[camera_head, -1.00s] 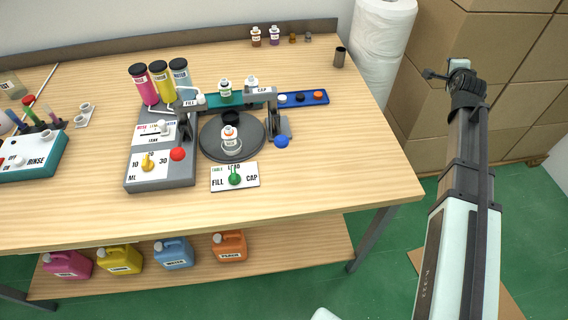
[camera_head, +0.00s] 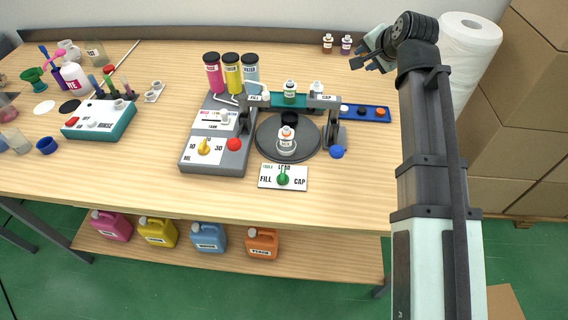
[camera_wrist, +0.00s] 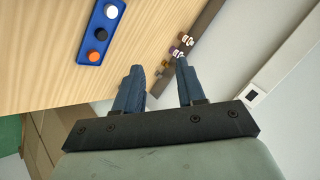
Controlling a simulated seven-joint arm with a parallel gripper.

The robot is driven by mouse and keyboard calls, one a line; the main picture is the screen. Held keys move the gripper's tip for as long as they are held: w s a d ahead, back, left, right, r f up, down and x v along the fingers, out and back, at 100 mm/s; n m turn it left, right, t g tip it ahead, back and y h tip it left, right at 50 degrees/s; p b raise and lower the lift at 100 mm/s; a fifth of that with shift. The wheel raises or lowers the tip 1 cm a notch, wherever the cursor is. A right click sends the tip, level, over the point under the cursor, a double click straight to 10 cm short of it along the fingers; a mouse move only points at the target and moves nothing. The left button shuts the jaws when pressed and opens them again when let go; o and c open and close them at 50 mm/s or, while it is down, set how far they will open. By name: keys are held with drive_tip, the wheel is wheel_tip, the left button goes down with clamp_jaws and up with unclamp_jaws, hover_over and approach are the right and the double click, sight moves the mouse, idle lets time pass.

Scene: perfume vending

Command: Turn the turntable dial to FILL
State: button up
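The turntable dial is a green knob (camera_head: 283,178) on a white plate (camera_head: 299,184) marked FILL at left, LOAD at top and CAP at right. The knob's narrow end seems to point up toward LOAD. The dark round turntable (camera_head: 266,142) lies just behind it and bears a small white bottle with an orange label (camera_head: 287,139). My gripper (camera_head: 356,66) is raised over the back right of the table, far from the dial. In the wrist view my gripper's two fingers (camera_wrist: 157,75) are apart with nothing between them. The dial is not in the wrist view.
A grey dosing unit (camera_head: 216,168) with a yellow knob and red button stands left of the dial. A blue button (camera_head: 337,152) and a blue cap tray (camera_head: 378,113) are at right; the tray also shows in the wrist view (camera_wrist: 85,44). The table front right is clear.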

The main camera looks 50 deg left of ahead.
drive_tip(key=s+a+n+g+h, duration=0.1)
drive_tip(key=s+a+n+g, duration=0.25)
drive_tip(key=s, duration=1.05)
drive_tip(key=n+g+h, duration=0.1)
drive_tip(key=n+h, duration=0.4)
drive_tip(key=h, duration=0.2)
hover_over(283, 173)
wheel_tip(283, 173, down, 9)
wheel_tip(283, 173, down, 13)
drive_tip(key=shift+f, duration=0.2)
clamp_jaws()
